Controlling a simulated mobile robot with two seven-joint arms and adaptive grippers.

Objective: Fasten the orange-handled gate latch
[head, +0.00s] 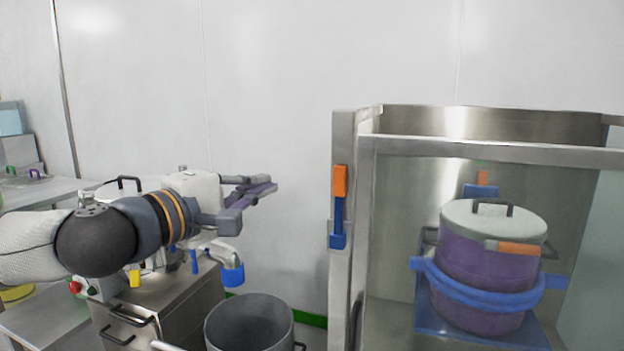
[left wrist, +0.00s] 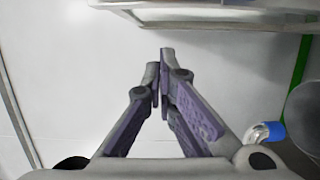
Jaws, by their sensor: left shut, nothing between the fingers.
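The gate latch has an orange handle (head: 340,181) on a blue arm. It stands upright on the steel post at the left front of the cage, its blue lower end (head: 338,238) at a blue bracket on the post. Whether the arm sits in the bracket I cannot tell. My left gripper (head: 272,188) is to the left of the latch, at about the same height in the picture, and apart from it. Its fingers are closed with nothing between them, as the left wrist view (left wrist: 161,75) also shows. The latch is not clearly visible in the left wrist view. My right gripper is not in view.
The steel-framed cage (head: 480,148) holds a purple lidded pot (head: 480,255) with a blue ring around it. A grey open bin (head: 250,322) stands below my left gripper. A steel cabinet (head: 165,310) with a blue-tipped spout (head: 232,275) is behind my left arm.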

